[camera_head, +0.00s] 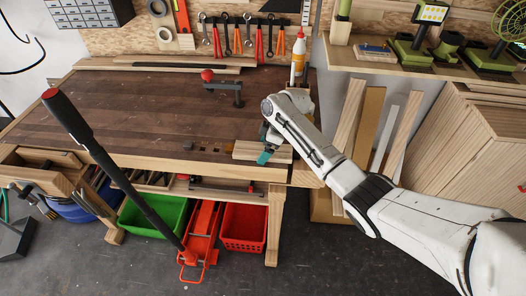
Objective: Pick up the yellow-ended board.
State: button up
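A short light wooden board (245,149) lies flat at the front right corner of the workbench. No yellow end can be made out on it from here. My gripper (267,150) is at this board, pointing down from the upper right and covering part of it. A small teal piece shows at the gripper's lower end, over the board's front edge. The fingers are too small and too hidden to tell open from shut, or whether they touch the board.
The dark wooden workbench top (130,110) is mostly clear. A clamp with a red ball (207,75) and a glue bottle (298,58) stand toward the back. A long jack handle (110,165) rises at left. Tall boards (371,125) lean at right.

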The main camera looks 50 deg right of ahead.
jog(key=c, duration=0.9)
jog(key=shift+r, duration=0.1)
jog(key=shift+c, duration=0.2)
jog(key=shift+r+b, duration=0.3)
jog(key=shift+r, duration=0.3)
jog(key=s+r, duration=0.1)
jog(key=r, duration=0.1)
jog(key=s+a+r, duration=0.1)
jog(key=r, duration=0.1)
jog(key=s+r, duration=0.2)
jog(key=shift+a+r+b, duration=0.25)
jog(key=shift+r+b, duration=0.05)
jog(key=shift+b, duration=0.1)
jog(key=s+a+r+p, duration=0.3)
jog(key=s+r, duration=0.2)
jog(key=s, duration=0.4)
jog(key=shift+a, duration=0.2)
